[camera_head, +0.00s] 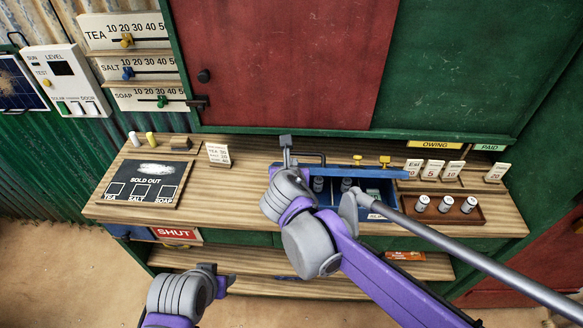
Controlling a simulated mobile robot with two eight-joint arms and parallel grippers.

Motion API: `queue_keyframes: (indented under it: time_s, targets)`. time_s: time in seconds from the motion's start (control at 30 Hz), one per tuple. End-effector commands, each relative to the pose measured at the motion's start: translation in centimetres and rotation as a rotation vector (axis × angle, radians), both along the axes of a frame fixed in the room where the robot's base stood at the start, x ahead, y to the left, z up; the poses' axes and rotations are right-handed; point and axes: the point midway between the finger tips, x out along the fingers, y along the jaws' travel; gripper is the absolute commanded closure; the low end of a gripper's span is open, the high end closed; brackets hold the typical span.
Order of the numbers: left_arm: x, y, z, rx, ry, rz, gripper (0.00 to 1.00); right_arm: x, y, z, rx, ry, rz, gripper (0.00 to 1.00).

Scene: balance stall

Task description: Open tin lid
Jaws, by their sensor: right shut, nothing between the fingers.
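A blue tin (381,190) sits on the wooden counter. Its long blue strip, apparently the lid edge (345,169), runs along the back, with yellow fittings on it. The front below is open to view, and several grey-topped cylinders show inside. My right gripper (287,143) is shut and empty, at the tin's back left corner by a thin dark bar; I cannot tell if it touches the lid. My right arm hides the tin's left front. My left gripper (220,283) is low in front of the counter, away from the tin; its fingers are hard to read.
A grey rod (450,240) with a rounded end crosses the tin's front right. A brown tray (470,211) of white-topped cylinders and price cards stand right. A sold-out board (143,184) lies left. The counter between board and tin is mostly clear.

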Motion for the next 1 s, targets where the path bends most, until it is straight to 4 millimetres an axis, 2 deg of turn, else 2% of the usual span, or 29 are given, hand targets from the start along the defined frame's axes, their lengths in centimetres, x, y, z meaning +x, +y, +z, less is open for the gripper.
queue_keyframes:
  time_s: [0.1,0.3,1.0]
  targets:
    - [0.0,0.0,0.0,0.000,0.000,0.000,0.50,1.4,0.0,-0.8,0.001,0.001,-0.003,1.00]
    - [0.0,0.0,0.1,0.000,0.000,0.000,0.50,2.4,0.0,-1.4,0.001,0.001,-0.001,1.00]
    - [0.1,0.0,0.2,0.000,-0.002,0.000,0.50,2.1,0.0,-1.0,0.002,0.045,-0.002,1.00]
